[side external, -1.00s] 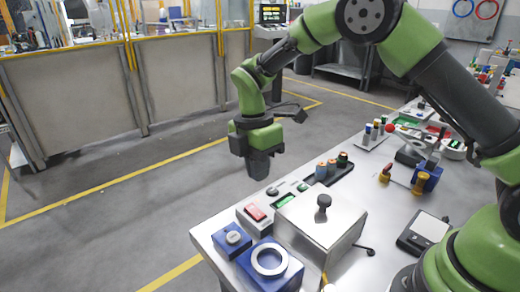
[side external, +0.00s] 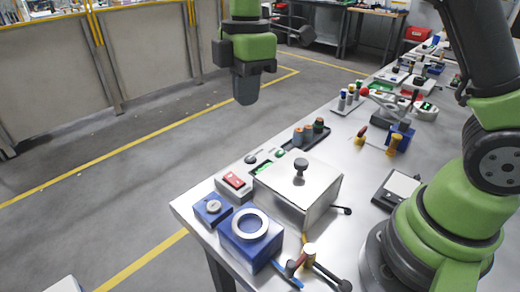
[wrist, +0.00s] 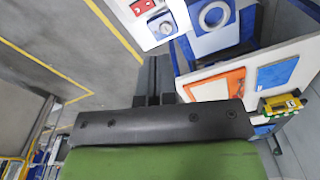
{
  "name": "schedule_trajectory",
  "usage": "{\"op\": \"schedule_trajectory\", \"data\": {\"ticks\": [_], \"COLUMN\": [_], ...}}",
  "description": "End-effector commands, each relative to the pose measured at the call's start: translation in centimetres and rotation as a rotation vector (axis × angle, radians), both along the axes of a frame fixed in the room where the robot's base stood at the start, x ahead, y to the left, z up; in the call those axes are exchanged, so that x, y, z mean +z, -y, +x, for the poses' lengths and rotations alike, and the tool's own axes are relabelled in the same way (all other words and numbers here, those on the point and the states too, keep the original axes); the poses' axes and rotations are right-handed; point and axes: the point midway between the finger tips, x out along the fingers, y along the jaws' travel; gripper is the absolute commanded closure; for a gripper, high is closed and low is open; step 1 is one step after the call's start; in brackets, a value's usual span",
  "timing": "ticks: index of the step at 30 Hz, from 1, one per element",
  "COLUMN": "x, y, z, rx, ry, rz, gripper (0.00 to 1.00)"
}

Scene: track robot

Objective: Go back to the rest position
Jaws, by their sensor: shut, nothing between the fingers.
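My gripper (side external: 246,90) hangs in the air in the side view, pointing down. It is above and beyond the far left edge of the metal work table (side external: 345,165), over the floor, touching nothing. Its dark fingers (wrist: 153,78) show closed together and empty in the wrist view. My forearm runs out of the top of the side view, so part of the arm is hidden.
A metal box with a black knob (side external: 300,166), a red-switch panel (side external: 234,181) and a blue block with a white ring (side external: 250,244) stand at the table's near left end. Several small items fill the far end. Open floor (side external: 100,170) lies left of the table.

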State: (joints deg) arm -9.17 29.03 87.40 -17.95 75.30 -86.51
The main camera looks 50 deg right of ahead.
Motion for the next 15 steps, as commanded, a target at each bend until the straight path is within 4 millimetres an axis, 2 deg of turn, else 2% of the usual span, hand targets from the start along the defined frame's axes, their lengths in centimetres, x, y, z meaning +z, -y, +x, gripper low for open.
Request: {"op": "schedule_trajectory", "data": {"ticks": [1, 6, 10, 15], "x": [1.9, 6.3, 8.3, 9.2], "y": [0.5, 1.7, 2.4, 3.1], "z": [-1.1, -5.5, -9.2, -14.1], "rx": [-0.102, -0.494, -0.792, -1.162], "ry": [0.042, 0.154, 0.225, 0.287], "rz": [0.018, 0.106, 0.205, 0.365], "gripper": [1.0, 1.0, 1.0, 1.0]}}
